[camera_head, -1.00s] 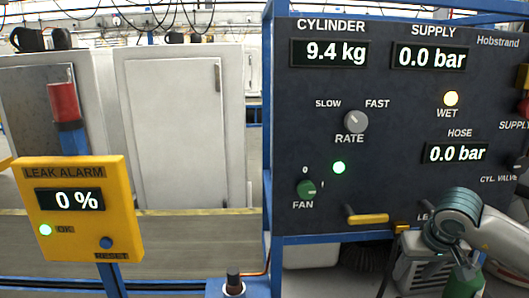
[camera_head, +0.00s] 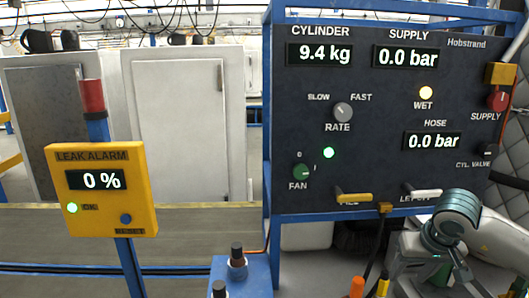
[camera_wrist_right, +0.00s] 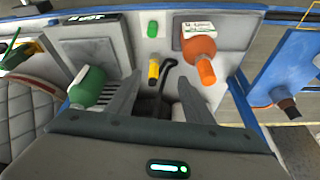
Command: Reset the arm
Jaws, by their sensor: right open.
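My right arm (camera_head: 452,232) comes in from the lower right of the head view, in front of the panel's lower right corner. My right gripper (camera_wrist_right: 160,78) shows in the right wrist view with its two dark fingers apart and nothing held between them. Beyond the fingers are a yellow-topped fitting (camera_wrist_right: 153,72) with a black hose, a green cylinder (camera_wrist_right: 88,84) at the left and an orange cylinder (camera_wrist_right: 199,50) at the right. My left gripper is not in view.
The dark control panel (camera_head: 390,110) on a blue frame has a yellow handle (camera_head: 353,197) and a white handle (camera_head: 423,193) along its lower edge. A yellow leak alarm box (camera_head: 100,205) stands at the left. A blue block (camera_head: 240,272) is at the bottom middle.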

